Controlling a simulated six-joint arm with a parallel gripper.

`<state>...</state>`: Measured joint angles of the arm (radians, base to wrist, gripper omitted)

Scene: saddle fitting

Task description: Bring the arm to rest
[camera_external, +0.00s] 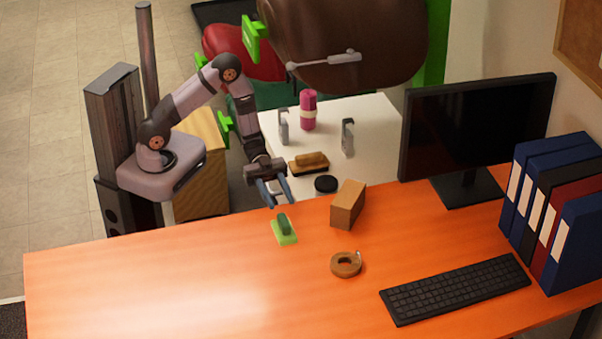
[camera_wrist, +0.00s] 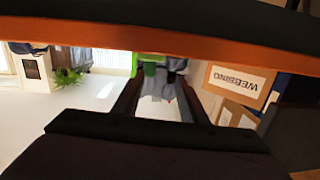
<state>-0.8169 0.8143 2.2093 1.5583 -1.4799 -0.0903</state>
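My gripper (camera_external: 274,197) hangs from my bent arm at the back edge of the orange desk (camera_external: 150,285). It is just above and behind a small green block on a light green base (camera_external: 284,236). The fingers are apart, with nothing visible between them. In the wrist view, the two dark fingers of my gripper (camera_wrist: 158,86) stand apart with an empty gap. The orange desk edge (camera_wrist: 90,32) crosses the top of that view. I cannot tell the exact height of the fingertips above the desk.
A cardboard-coloured box (camera_external: 348,205) and a tape roll (camera_external: 346,264) lie right of the green block. A white table (camera_external: 375,122) behind holds a brush (camera_external: 309,163), a pink bottle (camera_external: 308,110) and a dark-lidded jar (camera_external: 326,185). A brown saddle (camera_external: 390,45) is behind. The desk's left is clear.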

